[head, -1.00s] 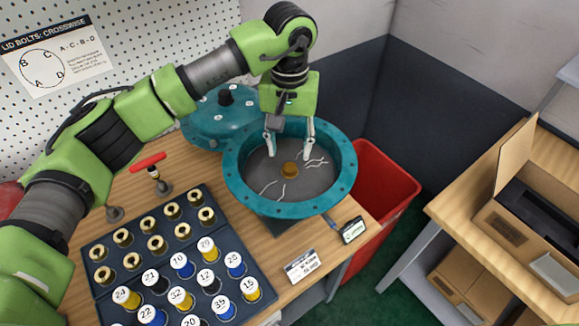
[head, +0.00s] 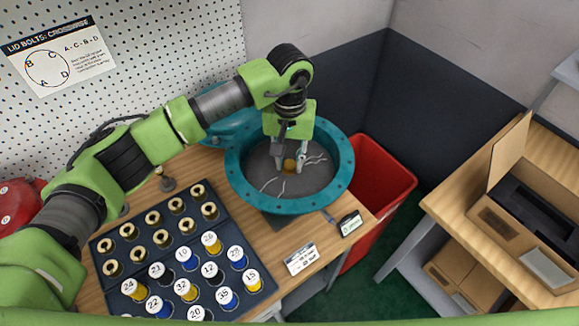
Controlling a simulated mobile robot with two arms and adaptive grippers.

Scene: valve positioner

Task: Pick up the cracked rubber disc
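The cracked rubber disc (head: 315,180) is dark grey with pale wavy cracks. It lies inside the round teal housing (head: 344,178) in the head view, with a small brass knob (head: 289,166) at its middle. My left gripper (head: 290,169) reaches down into the housing from above. Its two fingers stand close on either side of the brass knob and appear shut on it. The left finger covers part of the knob. The disc looks to be still down in the housing. My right gripper is not in view.
A teal lid (head: 228,127) lies behind the housing, partly hidden by my arm. A dark tray (head: 110,295) with brass bushings and numbered spools is in front. A red bin (head: 385,178) stands right of the bench. Another table (head: 450,205) with cardboard boxes is at right.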

